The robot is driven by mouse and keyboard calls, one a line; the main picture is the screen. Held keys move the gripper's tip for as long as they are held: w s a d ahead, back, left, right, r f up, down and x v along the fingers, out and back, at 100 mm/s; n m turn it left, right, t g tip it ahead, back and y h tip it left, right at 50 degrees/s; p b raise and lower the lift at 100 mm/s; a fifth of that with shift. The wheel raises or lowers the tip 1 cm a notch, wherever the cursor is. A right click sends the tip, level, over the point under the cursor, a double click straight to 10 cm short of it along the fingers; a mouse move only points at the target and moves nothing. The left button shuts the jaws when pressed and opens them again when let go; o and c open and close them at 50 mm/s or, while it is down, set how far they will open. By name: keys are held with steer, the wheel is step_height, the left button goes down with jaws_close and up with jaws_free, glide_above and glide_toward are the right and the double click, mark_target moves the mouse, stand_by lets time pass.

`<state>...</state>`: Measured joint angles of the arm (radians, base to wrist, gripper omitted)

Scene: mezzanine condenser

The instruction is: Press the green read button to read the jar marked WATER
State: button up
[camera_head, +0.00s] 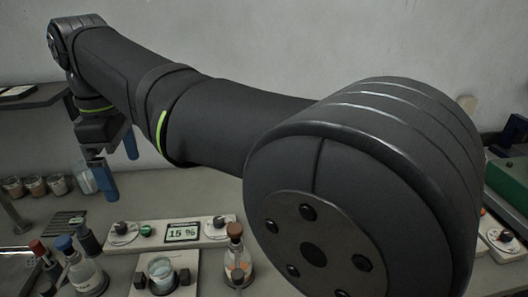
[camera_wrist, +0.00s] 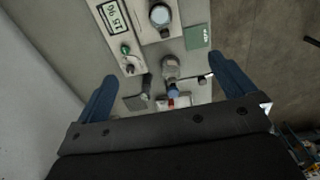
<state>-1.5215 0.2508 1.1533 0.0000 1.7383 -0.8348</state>
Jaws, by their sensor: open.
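In the wrist view the green button (camera_wrist: 125,49) shows upside down, near the left finger. A glass jar of clear, bluish liquid (camera_head: 162,270) stands in a holder in front of the panel; it also shows in the wrist view (camera_wrist: 160,14). I cannot read a WATER mark on it. My gripper (camera_head: 120,177) is open and empty, its blue fingers pointing down, above and behind the panel's left end.
Several small jars (camera_head: 36,187) stand in a row at the left. Capped bottles stand front left, including a blue-capped one (camera_head: 85,272). A brown-stoppered bottle (camera_head: 237,262) stands right of the holder. My arm hides much of the right side. A green card (camera_wrist: 197,36) lies near the holder.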

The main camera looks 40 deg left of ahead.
jaws_close()
stand_by(0.3)
stand_by(1.3)
